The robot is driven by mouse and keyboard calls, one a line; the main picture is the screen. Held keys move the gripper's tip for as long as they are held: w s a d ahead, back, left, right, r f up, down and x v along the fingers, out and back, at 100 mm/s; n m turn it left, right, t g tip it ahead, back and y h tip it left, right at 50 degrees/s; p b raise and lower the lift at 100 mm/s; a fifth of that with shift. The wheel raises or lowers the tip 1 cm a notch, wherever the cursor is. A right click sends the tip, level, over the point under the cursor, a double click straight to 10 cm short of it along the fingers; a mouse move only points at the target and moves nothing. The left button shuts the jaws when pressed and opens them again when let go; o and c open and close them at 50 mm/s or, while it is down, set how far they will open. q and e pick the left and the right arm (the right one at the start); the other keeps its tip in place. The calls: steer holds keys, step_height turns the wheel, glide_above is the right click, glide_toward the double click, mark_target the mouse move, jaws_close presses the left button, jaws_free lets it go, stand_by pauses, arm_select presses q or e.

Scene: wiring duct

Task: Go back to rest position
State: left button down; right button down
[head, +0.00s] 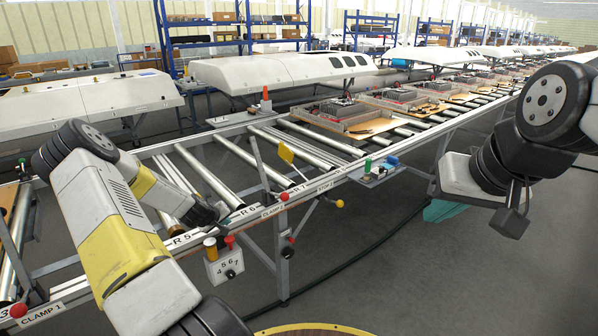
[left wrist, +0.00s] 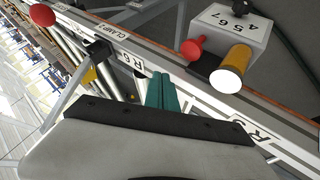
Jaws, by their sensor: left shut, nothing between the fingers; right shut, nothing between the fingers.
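My left gripper (head: 224,210) is low at the near rail of the roller conveyor (head: 240,214), beside the R 5 and R 6 labels. In the left wrist view its teal fingers (left wrist: 161,92) are together with nothing between them, in front of the rail. My right gripper (head: 440,211) is at the right, apart from the conveyor's near side and over the grey floor. Its teal fingers point down, with nothing seen in them. My right wrist hides part of that gripper.
A grey control box (head: 225,266) with yellow and red buttons hangs close to my left gripper; it also shows in the left wrist view (left wrist: 232,32). Trays (head: 345,125) lie farther along the rollers.

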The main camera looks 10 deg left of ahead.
arm_select(q)
steer(key=s+d+r+m+g+h, duration=0.1)
steer(key=s+d+r+m, duration=0.3)
steer(key=d+r, duration=0.7)
steer(key=s+d+r+m+g, duration=0.1)
steer(key=s+d+r+m, duration=0.2)
steer(key=s+d+r, duration=0.75)
steer(key=s+d+r+m, duration=0.1)
steer(key=s+d+r, duration=0.2)
steer(key=s+r, duration=0.4)
steer(key=s+d+r+m+g+h, duration=0.1)
steer(key=s+d+r, duration=0.2)
steer(key=s+r, duration=0.5)
steer(key=s, duration=0.5)
steer(key=shift+m, duration=0.4)
steer(key=shift+r, duration=0.1)
